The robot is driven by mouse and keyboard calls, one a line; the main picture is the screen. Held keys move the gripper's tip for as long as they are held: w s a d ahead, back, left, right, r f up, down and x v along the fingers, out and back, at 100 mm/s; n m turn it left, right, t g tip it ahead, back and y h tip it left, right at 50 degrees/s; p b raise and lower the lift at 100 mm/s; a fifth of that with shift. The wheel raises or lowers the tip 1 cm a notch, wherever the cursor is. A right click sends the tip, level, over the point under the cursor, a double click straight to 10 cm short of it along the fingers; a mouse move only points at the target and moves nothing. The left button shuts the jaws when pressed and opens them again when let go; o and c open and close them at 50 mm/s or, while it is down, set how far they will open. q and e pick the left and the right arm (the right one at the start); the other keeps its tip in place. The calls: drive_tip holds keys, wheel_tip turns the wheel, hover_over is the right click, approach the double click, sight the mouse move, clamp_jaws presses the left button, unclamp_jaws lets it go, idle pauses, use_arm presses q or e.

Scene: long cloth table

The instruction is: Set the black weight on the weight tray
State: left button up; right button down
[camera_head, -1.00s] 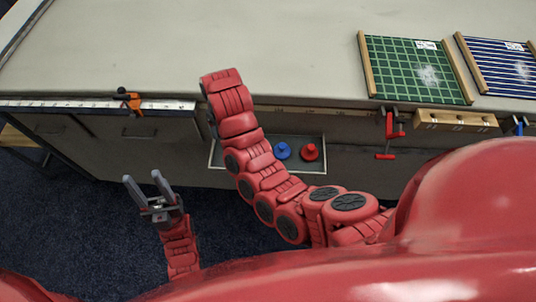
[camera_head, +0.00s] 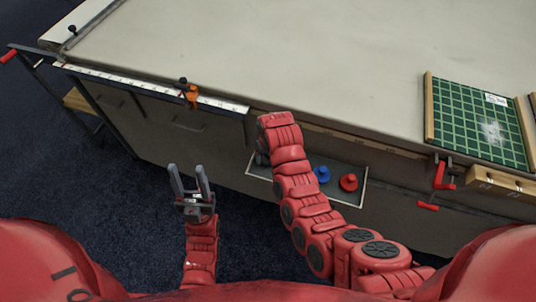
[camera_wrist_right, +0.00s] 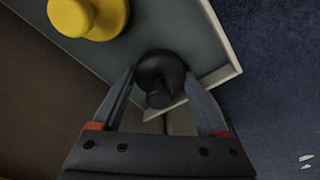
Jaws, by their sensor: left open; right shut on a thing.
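The black weight (camera_wrist_right: 160,75) is between the fingers of my right gripper (camera_wrist_right: 163,90), which is shut on it in the right wrist view. Behind the weight is the corner of the grey weight tray (camera_wrist_right: 195,30) with its pale rim; I cannot tell whether they touch. In the head view the tray (camera_head: 334,188) hangs at the table's front side, with a blue weight (camera_head: 322,174) and a red weight (camera_head: 348,182) in it. My right arm hides the black weight there. A yellow weight (camera_wrist_right: 85,15) lies in the tray. My left gripper (camera_head: 188,180) is open and empty.
The long table (camera_head: 330,65) has a bare pale top at left and middle. A ruler strip (camera_head: 140,85) with an orange clamp (camera_head: 189,94) runs along its front edge. A green grid board (camera_head: 478,120) and a red clamp (camera_head: 438,182) are at right.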

drive_tip(key=shift+f, duration=0.1)
unclamp_jaws()
